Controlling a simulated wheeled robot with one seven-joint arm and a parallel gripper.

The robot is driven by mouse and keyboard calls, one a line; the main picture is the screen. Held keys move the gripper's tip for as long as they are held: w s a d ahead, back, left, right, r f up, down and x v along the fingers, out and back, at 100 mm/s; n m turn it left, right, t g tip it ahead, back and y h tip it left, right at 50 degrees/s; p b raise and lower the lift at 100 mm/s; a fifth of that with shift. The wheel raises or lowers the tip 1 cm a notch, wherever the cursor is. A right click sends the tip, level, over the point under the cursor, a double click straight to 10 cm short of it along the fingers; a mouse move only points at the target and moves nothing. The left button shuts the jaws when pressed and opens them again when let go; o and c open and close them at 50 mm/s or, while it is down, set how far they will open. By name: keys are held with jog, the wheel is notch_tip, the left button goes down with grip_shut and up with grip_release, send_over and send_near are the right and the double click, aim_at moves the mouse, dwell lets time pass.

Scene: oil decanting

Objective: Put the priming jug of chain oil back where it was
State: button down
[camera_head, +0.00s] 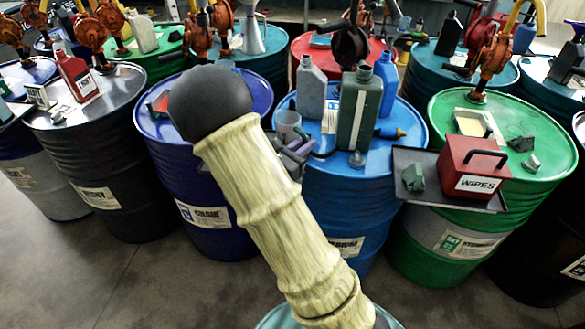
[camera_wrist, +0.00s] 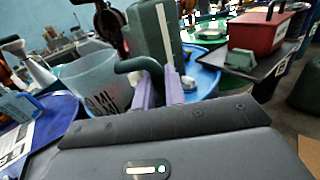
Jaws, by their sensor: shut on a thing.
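The priming jug, a translucent measuring jug with a dark green handle, shows in the head view (camera_head: 287,125) at the left side of the light blue MEDIUM drum's top (camera_head: 378,160). In the wrist view the jug (camera_wrist: 88,78) is large and looks upright, with ML markings. My gripper (camera_head: 297,155) has purple fingers, which show in the wrist view (camera_wrist: 160,88) shut on the jug's handle. I cannot tell whether the jug's base touches the drum. The dark blue CHAIN drum (camera_head: 160,130) stands to the left, its top partly hidden by my arm.
A dark green bottle (camera_head: 359,112), a grey bottle (camera_head: 311,88) and a blue bottle (camera_head: 387,80) crowd the light blue drum. A red WIPES box (camera_head: 474,167) sits on a dark side tray (camera_head: 408,158) at right. Rusty pumps stand behind. Floor in front is clear.

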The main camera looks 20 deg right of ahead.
notch_tip(320, 180, down, 6)
jog(key=shift+w+d+r, duration=0.1)
jog(key=shift+w+r, duration=0.05)
jog(key=shift+r, duration=0.05)
notch_tip(320, 180, down, 4)
jog(key=shift+f, duration=0.1)
dwell(0.5)
jog(key=shift+f, duration=0.35)
jog(key=shift+f, duration=0.1)
jog(key=c, duration=1.5)
grip_release()
jog(key=shift+o, duration=0.2)
